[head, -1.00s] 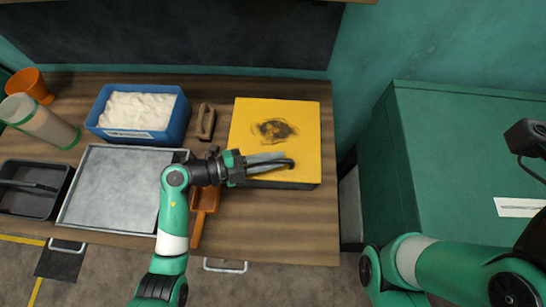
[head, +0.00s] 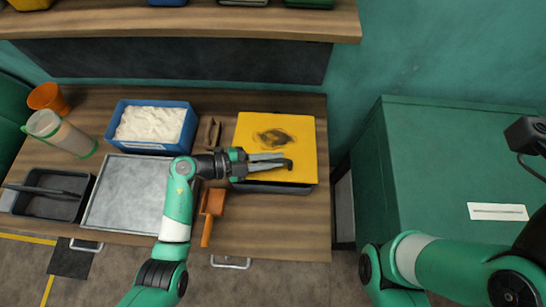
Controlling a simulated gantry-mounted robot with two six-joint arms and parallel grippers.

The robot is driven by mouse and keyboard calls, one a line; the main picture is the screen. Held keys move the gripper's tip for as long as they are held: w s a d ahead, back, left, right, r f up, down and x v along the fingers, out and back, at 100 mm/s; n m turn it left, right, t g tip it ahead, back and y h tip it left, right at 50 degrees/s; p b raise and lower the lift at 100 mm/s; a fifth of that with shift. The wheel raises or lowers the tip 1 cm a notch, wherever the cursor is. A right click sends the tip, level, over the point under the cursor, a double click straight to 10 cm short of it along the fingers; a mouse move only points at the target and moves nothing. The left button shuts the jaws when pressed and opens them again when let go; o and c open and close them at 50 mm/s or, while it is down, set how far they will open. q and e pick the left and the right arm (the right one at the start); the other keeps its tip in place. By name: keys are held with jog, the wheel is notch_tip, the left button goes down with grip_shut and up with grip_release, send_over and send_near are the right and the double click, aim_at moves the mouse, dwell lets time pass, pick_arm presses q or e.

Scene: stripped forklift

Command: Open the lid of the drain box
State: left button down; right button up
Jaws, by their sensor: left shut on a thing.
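The drain box (head: 271,188) stands at the right end of the bench, a dark box with a yellow lid (head: 303,143) on top. The lid has a dark stain in its middle. I see only a thin dark strip of the box below the lid's front edge. My left gripper (head: 284,164) reaches in from the left over the lid's front part. Its grey fingers are shut on a dark handle at the front of the lid. Whether the lid is slightly raised I cannot tell. My right arm shows at lower right; its gripper is out of view.
A blue bin of white powder (head: 152,126), a grey metal tray (head: 124,194) and an orange-handled tool (head: 211,209) lie left of the box. A wooden shelf (head: 180,22) is above. A green cabinet (head: 450,160) stands to the right, past a gap.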

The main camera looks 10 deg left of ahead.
aim_at(274, 150)
pick_arm(q)
jog(key=w+r+n+g+p, duration=0.1)
jog(key=w+r+n+p, duration=0.1)
jog(key=w+r+p, duration=0.3)
jog(key=shift+w+a+r, duration=0.15)
jog(key=shift+a+r, duration=0.15)
jog(key=shift+r, duration=1)
pick_arm(e)
notch_tip(274, 150, up, 7)
jog(key=shift+f, duration=0.1)
pick_arm(q)
jog(key=c, duration=0.8)
grip_release()
jog(key=shift+c, duration=0.2)
jog(key=p+v, duration=0.2)
jog(key=v, duration=0.9)
jog(key=shift+a+r, duration=0.25)
jog(key=shift+r, duration=0.05)
pick_arm(e)
notch_tip(274, 150, up, 2)
jog(key=shift+r, duration=0.1)
